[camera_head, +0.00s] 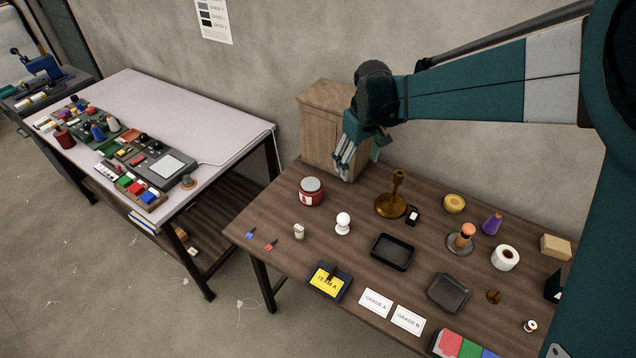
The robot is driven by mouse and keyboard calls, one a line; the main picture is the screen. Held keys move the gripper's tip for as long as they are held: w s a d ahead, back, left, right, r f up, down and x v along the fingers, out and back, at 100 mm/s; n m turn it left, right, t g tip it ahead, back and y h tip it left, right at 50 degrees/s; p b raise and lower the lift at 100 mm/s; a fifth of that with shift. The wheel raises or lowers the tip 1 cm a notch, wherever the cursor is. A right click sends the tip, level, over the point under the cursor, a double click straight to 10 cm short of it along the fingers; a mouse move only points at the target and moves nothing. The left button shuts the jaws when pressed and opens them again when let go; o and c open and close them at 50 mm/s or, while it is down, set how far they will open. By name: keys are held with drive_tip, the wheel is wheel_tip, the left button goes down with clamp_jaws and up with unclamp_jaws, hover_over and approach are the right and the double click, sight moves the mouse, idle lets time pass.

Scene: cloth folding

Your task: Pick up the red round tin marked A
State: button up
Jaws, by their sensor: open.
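The red round tin (311,191) stands upright at the left back of the brown wooden table. It has a grey lid and a pale label on its side; the label's letter is too small to read. My gripper (358,160) is above the table, up and to the right of the tin in the picture, in front of the wooden cabinet. Its fingers point down, open and apart from the tin. Nothing shows between them, though part of the gripper is hidden by its own links.
A wooden cabinet (322,125) stands behind my gripper. A brass candlestick-like stand (392,203) is right of the tin, and a white knob-shaped piece (343,223) is in front. Black trays (392,252) and grade cards (376,302) lie nearer. Bare wood surrounds the tin.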

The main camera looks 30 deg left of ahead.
sight(310, 182)
drive_tip(key=s+a+f+n, duration=0.1)
drive_tip(key=a+f, duration=0.2)
drive_tip(key=a, duration=0.2)
drive_tip(key=s+a+f+n+p, duration=0.1)
drive_tip(key=a+f, duration=0.3)
drive_tip(key=a, duration=0.1)
drive_tip(key=s+a+f+n+g, duration=0.1)
drive_tip(key=s+a+f, duration=0.1)
drive_tip(key=a, duration=0.3)
drive_tip(key=shift+a+f+h, duration=0.15)
drive_tip(key=shift+f+h, duration=0.25)
drive_tip(key=shift+f, duration=0.25)
drive_tip(key=shift+f, duration=0.1)
drive_tip(key=shift+f, duration=1.2)
drive_tip(key=shift+f, duration=0.1)
drive_tip(key=shift+s+d+f, duration=0.1)
drive_tip(key=shift+f, duration=1.15)
drive_tip(key=shift+s+d+f, duration=0.1)
drive_tip(key=shift+f, duration=1.15)
drive_tip(key=shift+c, duration=0.7)
drive_tip(key=c, duration=1.1)
drive_tip(key=shift+r, duration=0.1)
drive_tip(key=shift+c, duration=0.2)
